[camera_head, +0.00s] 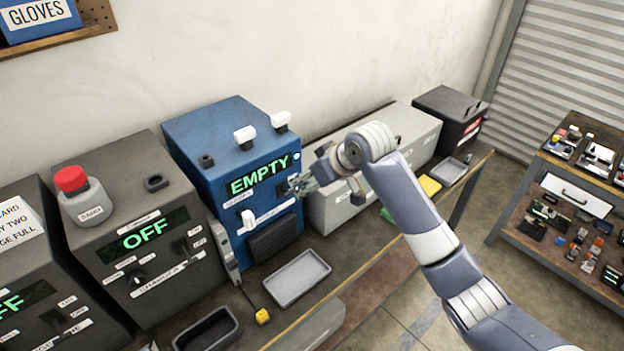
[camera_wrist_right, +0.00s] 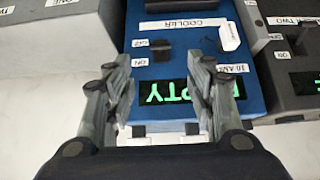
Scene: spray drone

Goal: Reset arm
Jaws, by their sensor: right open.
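My right gripper (camera_head: 300,184) is open and empty in front of the right side of the blue box (camera_head: 215,140). The box's green display (camera_head: 258,175) reads EMPTY. In the right wrist view, which shows the box upside down, the two fingers (camera_wrist_right: 160,85) are spread apart. Between and beyond them are the partly hidden display (camera_wrist_right: 185,92), a dark switch (camera_wrist_right: 160,48) with ON and OFF labels, and a white knob (camera_wrist_right: 229,36). I cannot tell whether a fingertip touches the box. My left gripper is not in view.
A dark box (camera_head: 135,215) reading OFF stands left of the blue one, with a red-topped bottle (camera_head: 82,196) on it. A grey box (camera_head: 410,128) stands to the right, behind my arm. A grey tray (camera_head: 297,277) lies in front. A stocked shelf (camera_head: 580,190) stands far right.

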